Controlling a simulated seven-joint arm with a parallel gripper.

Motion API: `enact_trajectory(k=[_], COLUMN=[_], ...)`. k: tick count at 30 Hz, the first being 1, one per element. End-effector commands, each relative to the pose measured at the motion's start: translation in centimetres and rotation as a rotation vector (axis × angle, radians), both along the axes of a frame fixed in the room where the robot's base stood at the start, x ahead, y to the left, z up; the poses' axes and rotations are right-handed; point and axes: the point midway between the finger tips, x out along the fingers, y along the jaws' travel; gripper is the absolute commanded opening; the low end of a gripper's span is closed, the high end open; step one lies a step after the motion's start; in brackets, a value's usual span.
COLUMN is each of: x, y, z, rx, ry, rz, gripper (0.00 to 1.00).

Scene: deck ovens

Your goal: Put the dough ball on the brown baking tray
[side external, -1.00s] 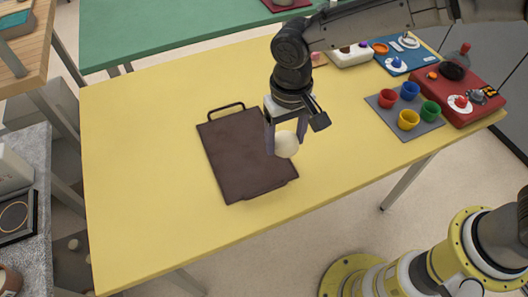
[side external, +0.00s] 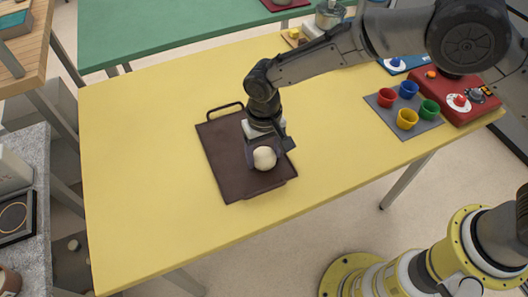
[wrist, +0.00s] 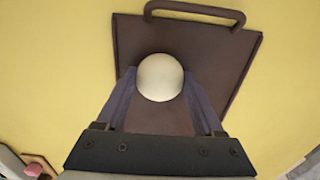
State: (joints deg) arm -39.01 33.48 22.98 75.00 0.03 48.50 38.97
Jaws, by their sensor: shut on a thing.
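The dough ball (side external: 264,158) is round and cream white. My gripper (side external: 265,160) is shut on it, and the ball sits between the two fingers in the wrist view (wrist: 160,77). The brown baking tray (side external: 222,150) lies flat on the yellow table, with a wire-like handle at its far end; it also shows in the wrist view (wrist: 215,60). The ball is over the right part of the tray in the side view. Whether it touches the tray or hangs just above it I cannot tell.
The yellow table (side external: 140,150) is clear to the left of the tray. To the right, a grey mat (side external: 388,112) holds several coloured cups, including a red cup (side external: 386,97). A red box with knobs (side external: 470,100) stands beyond the mat.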

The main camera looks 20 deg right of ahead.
Motion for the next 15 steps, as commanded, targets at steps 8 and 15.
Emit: enact_trajectory(k=[8, 15], x=[-0.01, -0.01], y=[-0.01, -0.01], z=[-0.29, -0.27], rx=[0.0, 0.0], ry=[0.0, 0.0], rz=[0.0, 0.0], gripper=[0.89, 1.0])
